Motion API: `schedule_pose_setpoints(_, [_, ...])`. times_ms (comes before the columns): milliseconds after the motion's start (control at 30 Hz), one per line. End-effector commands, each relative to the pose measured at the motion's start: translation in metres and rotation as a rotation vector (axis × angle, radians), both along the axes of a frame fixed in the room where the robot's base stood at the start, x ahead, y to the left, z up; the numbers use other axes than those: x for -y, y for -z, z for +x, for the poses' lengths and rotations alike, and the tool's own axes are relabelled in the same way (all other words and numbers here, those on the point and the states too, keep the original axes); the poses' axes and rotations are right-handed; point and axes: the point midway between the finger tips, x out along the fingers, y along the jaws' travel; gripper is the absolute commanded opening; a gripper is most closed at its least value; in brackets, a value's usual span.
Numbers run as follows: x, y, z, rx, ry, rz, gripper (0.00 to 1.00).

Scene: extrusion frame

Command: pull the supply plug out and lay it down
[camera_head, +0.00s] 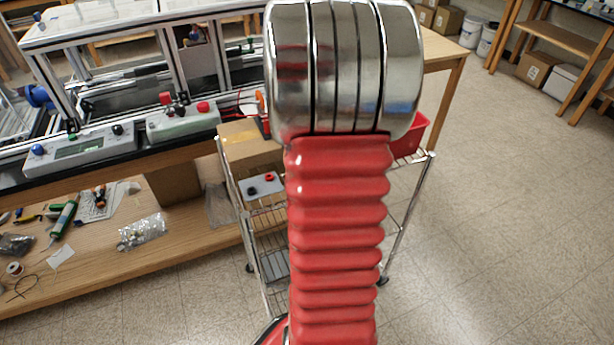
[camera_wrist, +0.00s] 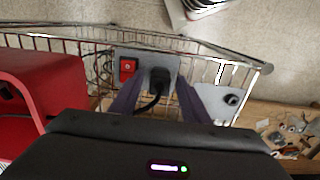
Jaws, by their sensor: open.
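In the wrist view, the black supply plug (camera_wrist: 159,77) sits at a grey plate (camera_wrist: 146,62) on the wire cart, with its black cable curving down from it. A red switch (camera_wrist: 127,68) is beside the plug on the same plate. My gripper (camera_wrist: 158,84) is open, with its two dark fingers on either side of the plug in the picture. I cannot tell how far the fingertips are from the plug. In the head view the plate (camera_head: 263,192) shows on the cart with a black and a red part; my arm hides my gripper there.
The wire cart (camera_wrist: 232,57) carries a red bin (camera_wrist: 45,85) and a second grey plate with a round fitting (camera_wrist: 232,99). In the head view a cardboard box (camera_head: 250,145) stands on the cart, and a bench with control boxes (camera_head: 80,150) is at left.

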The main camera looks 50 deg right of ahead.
Motion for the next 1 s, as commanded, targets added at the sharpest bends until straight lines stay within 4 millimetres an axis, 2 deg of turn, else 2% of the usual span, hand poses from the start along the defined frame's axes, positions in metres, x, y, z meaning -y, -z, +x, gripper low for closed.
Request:
schedule_pose_setpoints(500, [0.0003, -0.0001, -0.0001, 0.0, 0.0, 0.0, 0.42])
schedule_pose_setpoints(1000, [0.0001, -0.0001, 0.0, 0.0, 0.0, 0.0, 0.08])
